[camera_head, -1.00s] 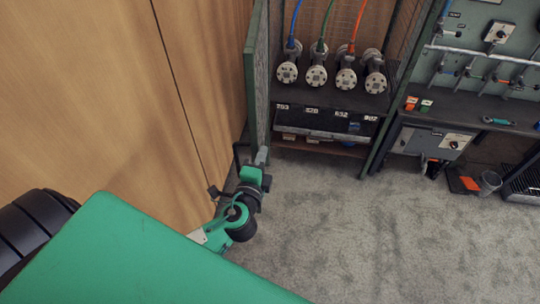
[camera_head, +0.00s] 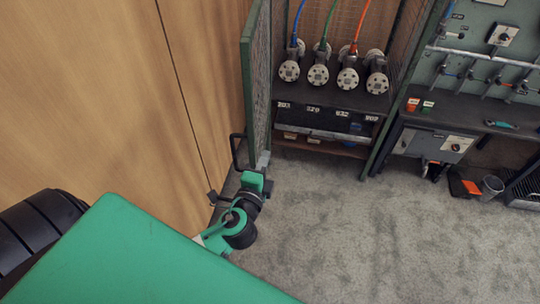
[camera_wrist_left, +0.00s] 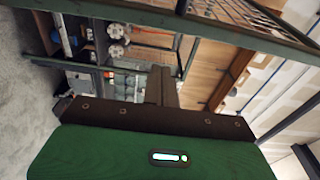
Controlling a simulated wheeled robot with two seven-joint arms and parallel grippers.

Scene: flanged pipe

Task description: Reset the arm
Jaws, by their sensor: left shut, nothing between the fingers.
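My left arm reaches out in the head view, and its gripper (camera_head: 263,160) is close to the bottom of the open green mesh door (camera_head: 257,80). I cannot tell from this angle whether it touches the door. In the left wrist view the dark gripper (camera_wrist_left: 160,88) points away from the camera, its fingers together with nothing held. My right gripper is not in view.
A cabinet holds several flanged pipes (camera_head: 318,75) with coloured hoses above a numbered shelf (camera_head: 325,119). A wooden wall (camera_head: 120,90) stands close on the left. A workbench (camera_head: 470,120) is at right. Grey carpet (camera_head: 350,220) lies clear in front.

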